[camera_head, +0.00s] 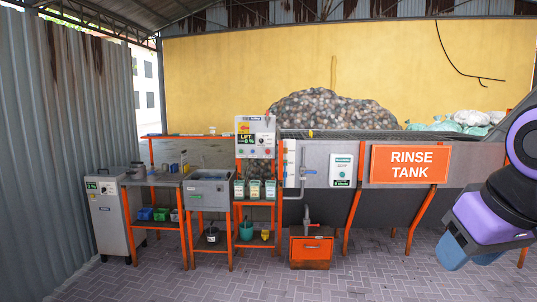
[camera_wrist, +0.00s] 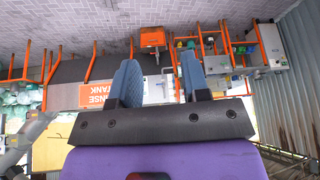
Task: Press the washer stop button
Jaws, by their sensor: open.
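A grey control panel (camera_head: 256,137) stands upright on an orange frame near the middle of the head view. It has a yellow label, a "LIFT" sign and a row of small coloured buttons, too small to read. A second pale box (camera_head: 341,170) with green labels is on the grey tank front; its controls are too small to tell. I cannot tell which control is the washer stop button. My gripper (camera_head: 470,256) is at the right edge, far from both boxes. In the wrist view, which is upside down, its blue fingers (camera_wrist: 160,82) are apart with nothing between them.
The rinse tank sign (camera_head: 410,164) hangs on the tank, left of my arm. An orange box (camera_head: 311,249) stands on the floor below. A sink (camera_head: 210,188), shelves and a grey cabinet (camera_head: 110,218) are at left. The paved floor in front is clear.

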